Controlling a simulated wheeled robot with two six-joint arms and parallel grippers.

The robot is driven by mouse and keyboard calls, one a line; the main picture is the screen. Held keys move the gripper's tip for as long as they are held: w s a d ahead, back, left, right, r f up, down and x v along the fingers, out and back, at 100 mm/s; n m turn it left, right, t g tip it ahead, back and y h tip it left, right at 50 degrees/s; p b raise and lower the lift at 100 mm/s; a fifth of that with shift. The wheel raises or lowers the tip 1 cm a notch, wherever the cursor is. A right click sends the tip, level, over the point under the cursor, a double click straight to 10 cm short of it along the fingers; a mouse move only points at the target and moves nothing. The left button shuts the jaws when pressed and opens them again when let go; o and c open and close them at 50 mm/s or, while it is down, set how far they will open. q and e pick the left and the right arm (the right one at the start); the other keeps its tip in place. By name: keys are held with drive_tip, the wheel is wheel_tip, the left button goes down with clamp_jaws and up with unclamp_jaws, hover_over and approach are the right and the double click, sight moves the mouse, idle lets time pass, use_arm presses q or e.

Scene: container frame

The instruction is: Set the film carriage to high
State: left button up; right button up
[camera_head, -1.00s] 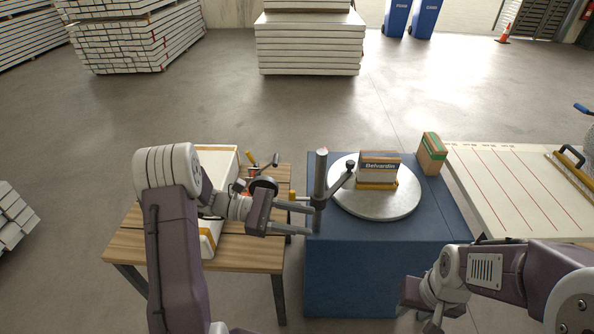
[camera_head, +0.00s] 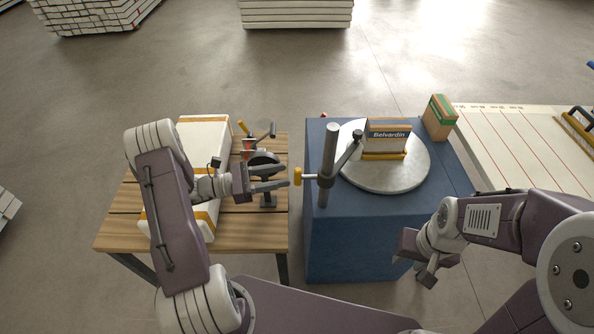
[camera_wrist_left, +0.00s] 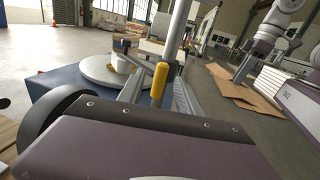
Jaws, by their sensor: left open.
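The film carriage (camera_head: 326,182) is a dark collar with a yellow handle (camera_head: 298,177), low on an upright grey post (camera_head: 330,150). A dark arm runs from it toward the turntable. The post stands at the left of a blue base (camera_head: 350,245). My left gripper (camera_head: 287,177) is open and points right, its fingertips just left of the yellow handle. In the left wrist view the yellow handle (camera_wrist_left: 159,82) shows between the two fingers, with no clear grip on it. My right gripper (camera_head: 427,272) hangs low at the right, away from the post; its jaw gap is unclear.
A round turntable (camera_head: 405,180) carries a box labelled Belvardin (camera_head: 388,130). A brown and green box (camera_head: 439,117) stands at the base's back right corner. A wooden table (camera_head: 120,225) with a white package (camera_head: 210,140) and a tape dispenser (camera_head: 263,165) lies under my left arm.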

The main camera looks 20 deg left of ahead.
sight(295, 174)
use_arm(q)
drive_tip(key=x, duration=0.5)
drive_tip(key=shift+s+d+r, duration=0.1)
drive_tip(key=shift+s+r, duration=0.05)
drive_tip(key=shift+s, duration=0.05)
drive_tip(key=shift+w+d, duration=0.3)
clamp_jaws()
idle(0.9)
